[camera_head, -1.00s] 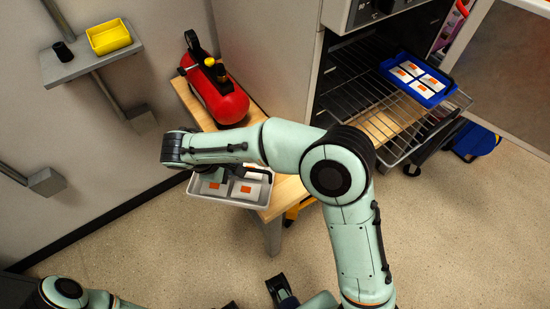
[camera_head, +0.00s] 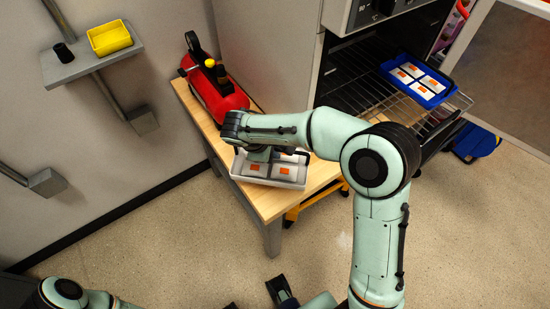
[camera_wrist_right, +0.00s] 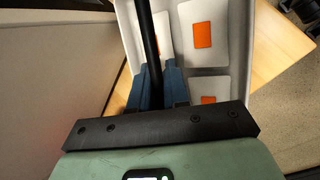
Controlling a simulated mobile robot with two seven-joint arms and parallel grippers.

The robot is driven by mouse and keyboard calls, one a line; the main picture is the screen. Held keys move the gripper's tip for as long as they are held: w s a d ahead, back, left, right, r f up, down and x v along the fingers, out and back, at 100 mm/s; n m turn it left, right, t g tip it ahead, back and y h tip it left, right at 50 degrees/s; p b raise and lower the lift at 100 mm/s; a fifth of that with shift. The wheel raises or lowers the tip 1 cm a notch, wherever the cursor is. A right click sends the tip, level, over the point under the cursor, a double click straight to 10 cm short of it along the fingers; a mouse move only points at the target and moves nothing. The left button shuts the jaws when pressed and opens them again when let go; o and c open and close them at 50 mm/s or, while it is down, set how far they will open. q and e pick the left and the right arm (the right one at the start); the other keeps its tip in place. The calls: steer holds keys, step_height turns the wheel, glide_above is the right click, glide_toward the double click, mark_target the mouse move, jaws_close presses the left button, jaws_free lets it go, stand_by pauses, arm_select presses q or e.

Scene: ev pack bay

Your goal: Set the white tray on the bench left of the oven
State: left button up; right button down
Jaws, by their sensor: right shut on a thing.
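The white tray (camera_head: 268,183), holding several white packs with orange labels, is over the wooden bench (camera_head: 268,209) left of the oven (camera_head: 338,58). My right gripper (camera_head: 262,154) is above the tray. In the right wrist view its blue fingers (camera_wrist_right: 157,80) are shut on the tray's dark handle bar (camera_wrist_right: 148,35). That view also shows the tray's pale wall (camera_wrist_right: 238,55) with bench wood beyond it. I cannot tell whether the tray's underside touches the bench.
A red tank (camera_head: 218,98) stands on the rear of the bench. A blue tray (camera_head: 428,93) of similar packs sits on the oven's pulled-out rack (camera_head: 375,85). A wall shelf (camera_head: 90,62) holds a yellow bin (camera_head: 109,39) and a black cup. Bare bench shows in front of the tray.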

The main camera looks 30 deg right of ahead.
mark_target(275, 160)
step_height(275, 160, down, 4)
steer(key=shift+f, duration=0.2)
steer(key=shift+d+f, duration=0.2)
steer(key=shift+f, duration=0.05)
steer(key=shift+f+b, duration=0.15)
steer(key=shift+b, duration=0.2)
steer(key=c, duration=1.1)
jaws_free()
steer(key=shift+a+r, duration=0.15)
steer(key=shift+r, duration=0.3)
steer(key=p+v, duration=0.1)
steer(key=v, duration=1)
steer(key=shift+a, duration=0.15)
